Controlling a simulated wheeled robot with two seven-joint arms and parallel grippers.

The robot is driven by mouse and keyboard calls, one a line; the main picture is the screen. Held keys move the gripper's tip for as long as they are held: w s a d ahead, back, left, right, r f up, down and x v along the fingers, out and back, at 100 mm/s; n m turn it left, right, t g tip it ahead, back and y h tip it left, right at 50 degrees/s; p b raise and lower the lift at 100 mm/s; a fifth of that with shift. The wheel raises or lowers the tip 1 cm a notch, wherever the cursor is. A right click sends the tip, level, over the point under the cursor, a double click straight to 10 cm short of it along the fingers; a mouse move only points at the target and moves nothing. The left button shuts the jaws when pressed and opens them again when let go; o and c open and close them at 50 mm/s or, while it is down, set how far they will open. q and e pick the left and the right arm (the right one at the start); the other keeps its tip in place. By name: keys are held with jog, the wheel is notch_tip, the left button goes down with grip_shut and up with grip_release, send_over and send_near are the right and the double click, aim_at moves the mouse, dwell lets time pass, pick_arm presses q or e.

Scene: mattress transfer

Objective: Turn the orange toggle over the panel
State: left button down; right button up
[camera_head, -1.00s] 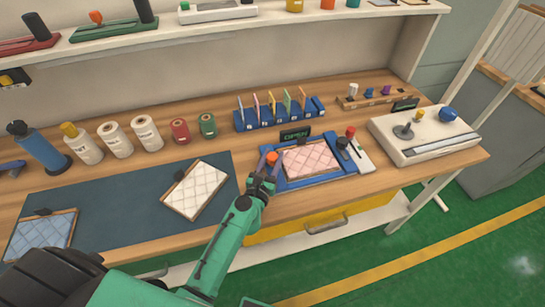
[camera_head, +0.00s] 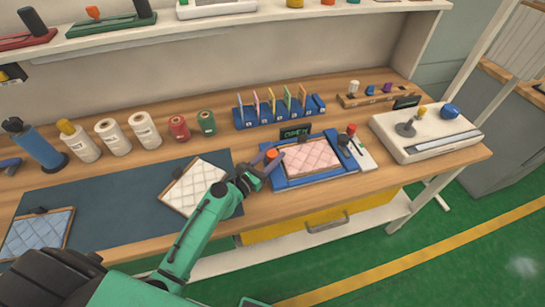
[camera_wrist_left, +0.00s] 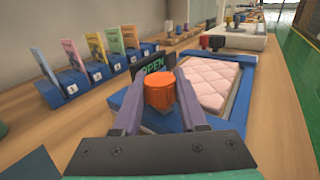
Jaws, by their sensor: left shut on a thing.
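The orange toggle (camera_head: 271,154) stands at the left end of the blue frame (camera_head: 328,175) that holds a pink quilted panel (camera_head: 310,157). My left gripper (camera_head: 268,161) is shut on the toggle, reaching it from the left. In the left wrist view the toggle (camera_wrist_left: 160,90) sits between the two fingers, its round top showing. A small dark sign with green letters (camera_head: 295,134) stands behind the frame. Its text is blurred in the head view; in the left wrist view the sign (camera_wrist_left: 153,67) is partly hidden and seems to read OPEN. My right gripper is out of view.
A white quilted panel (camera_head: 195,187) and a blue one (camera_head: 38,234) lie around the dark mat (camera_head: 110,200). Rolls and bottles stand behind it. A blue card rack (camera_head: 280,118) is behind the frame; a white control box (camera_head: 425,135) is to the right.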

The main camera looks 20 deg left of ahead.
pick_arm(q)
jog(key=m+g+h+b, duration=0.3)
jog(key=m+g+b, duration=0.1)
jog(key=g+b, duration=0.1)
jog(key=m+g+h+b, duration=0.4)
jog(key=g+b, duration=0.1)
jog(key=b, duration=0.1)
jog(key=m+g+h+b, duration=0.4)
jog(key=g+b, duration=0.1)
jog(key=shift+f+m, duration=0.2)
jog(key=shift+m, duration=0.2)
jog(key=shift+r+m+g+b, duration=0.2)
jog(key=shift+m+g+b, duration=0.4)
jog(key=shift+g+b, duration=0.4)
jog(key=shift+c, duration=2.2)
grip_release()
jog(key=shift+a, duration=0.1)
jog(key=a+b, duration=0.1)
jog(key=a, duration=0.2)
jog(key=a+b, duration=0.2)
jog(key=a, duration=0.2)
jog(key=shift+w+a+f, duration=0.1)
jog(key=shift+w+a, duration=0.05)
jog(key=shift+w, duration=0.05)
